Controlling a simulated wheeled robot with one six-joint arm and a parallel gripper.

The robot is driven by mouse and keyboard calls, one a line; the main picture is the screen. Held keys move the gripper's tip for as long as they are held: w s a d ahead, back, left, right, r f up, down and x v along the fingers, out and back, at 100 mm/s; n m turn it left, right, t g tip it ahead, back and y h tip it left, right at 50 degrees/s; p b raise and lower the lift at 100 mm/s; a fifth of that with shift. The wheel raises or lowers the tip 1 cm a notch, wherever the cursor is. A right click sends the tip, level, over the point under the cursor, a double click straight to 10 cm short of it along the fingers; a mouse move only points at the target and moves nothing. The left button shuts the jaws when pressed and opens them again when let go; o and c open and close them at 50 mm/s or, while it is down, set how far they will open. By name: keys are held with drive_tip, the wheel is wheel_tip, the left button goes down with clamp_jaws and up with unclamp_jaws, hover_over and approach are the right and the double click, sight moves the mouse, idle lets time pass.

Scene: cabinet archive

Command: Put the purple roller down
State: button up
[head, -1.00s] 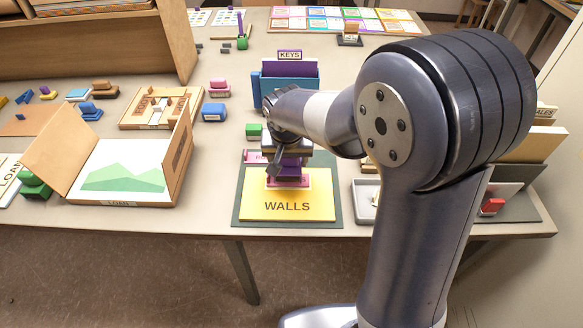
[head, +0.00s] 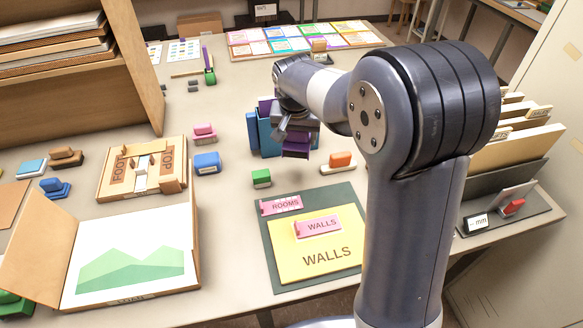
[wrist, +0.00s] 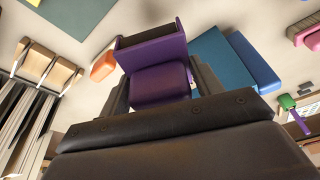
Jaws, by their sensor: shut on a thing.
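My gripper (head: 296,138) is shut on the purple roller (head: 295,152) and holds it above the table, beyond the dark green mat (head: 350,198). In the wrist view the purple roller (wrist: 160,82) sits between the two fingers (wrist: 160,88), its wider purple part beyond the fingertips. My wrist and gripper hide much of it in the head view. The yellow WALLS board (head: 310,270) lies on the mat with a pink WALLS strip (head: 318,226) on it. A pink ROOMS strip (head: 281,205) lies at the mat's far left corner.
A blue holder (head: 267,138) stands close behind and left of my gripper. An orange-topped block (head: 341,159) is to its right, a green block (head: 261,178) to its lower left. A blue block (head: 207,162) stands farther left. Upright files (head: 520,145) stand at the right.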

sight(296, 146)
wheel_tip(296, 146, down, 10)
drive_tip(key=shift+r+p, duration=0.1)
drive_tip(key=shift+p, duration=0.45)
drive_tip(key=shift+f, duration=0.2)
drive_tip(key=o, duration=0.9)
drive_tip(key=shift+r, duration=0.2)
drive_tip(key=b+v, duration=0.1)
drive_tip(key=v, duration=1.1)
